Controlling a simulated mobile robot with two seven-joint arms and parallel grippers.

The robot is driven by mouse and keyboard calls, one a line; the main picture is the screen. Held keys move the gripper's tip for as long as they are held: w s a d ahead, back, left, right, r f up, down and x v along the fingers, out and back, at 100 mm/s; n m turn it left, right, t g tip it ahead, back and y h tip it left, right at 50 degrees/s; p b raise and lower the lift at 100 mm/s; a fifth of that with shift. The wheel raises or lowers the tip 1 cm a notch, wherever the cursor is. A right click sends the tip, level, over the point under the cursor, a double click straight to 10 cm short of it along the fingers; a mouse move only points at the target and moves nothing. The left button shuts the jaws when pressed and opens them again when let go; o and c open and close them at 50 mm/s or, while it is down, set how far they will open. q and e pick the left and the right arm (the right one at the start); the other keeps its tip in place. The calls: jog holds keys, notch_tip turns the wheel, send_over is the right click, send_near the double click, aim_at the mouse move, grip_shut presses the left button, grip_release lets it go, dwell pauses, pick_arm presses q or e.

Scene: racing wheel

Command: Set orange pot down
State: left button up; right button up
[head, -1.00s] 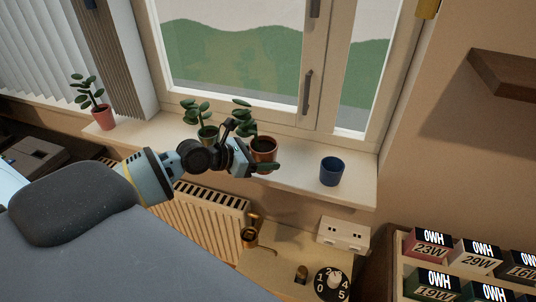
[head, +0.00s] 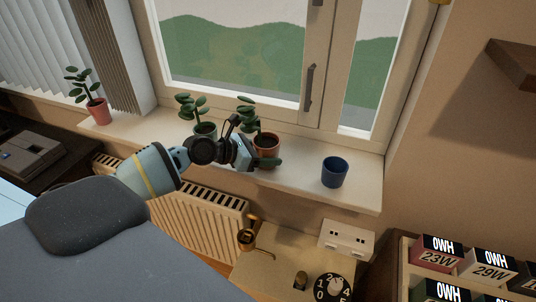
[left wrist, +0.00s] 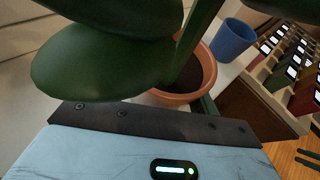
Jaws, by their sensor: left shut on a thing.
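The orange pot (head: 267,152) with a leafy green plant is at the windowsill (head: 310,185) in the head view, between a green pot and a blue pot. It looks upright; whether its base touches the sill cannot be told. My left gripper (head: 258,160) is shut on the orange pot, coming in from the left. In the left wrist view the orange pot's rim and soil (left wrist: 195,80) show behind large leaves, which hide much of it. My right gripper is not in view.
A blue pot (head: 335,173) stands to the right on the sill. A green pot (head: 205,131) with a plant is close behind my left wrist, and a pink pot (head: 98,111) is far left. The window handle (head: 309,88) is above. A radiator (head: 200,215) is below.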

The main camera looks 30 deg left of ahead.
pick_arm(q)
jog(key=shift+f, duration=0.2)
jog(key=o, duration=1.4)
jog(key=shift+f, duration=0.15)
jog(key=shift+c, duration=0.2)
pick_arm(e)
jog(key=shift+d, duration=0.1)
pick_arm(q)
jog(key=shift+r, duration=0.2)
jog(key=p+v, duration=0.1)
jog(key=v, duration=1.1)
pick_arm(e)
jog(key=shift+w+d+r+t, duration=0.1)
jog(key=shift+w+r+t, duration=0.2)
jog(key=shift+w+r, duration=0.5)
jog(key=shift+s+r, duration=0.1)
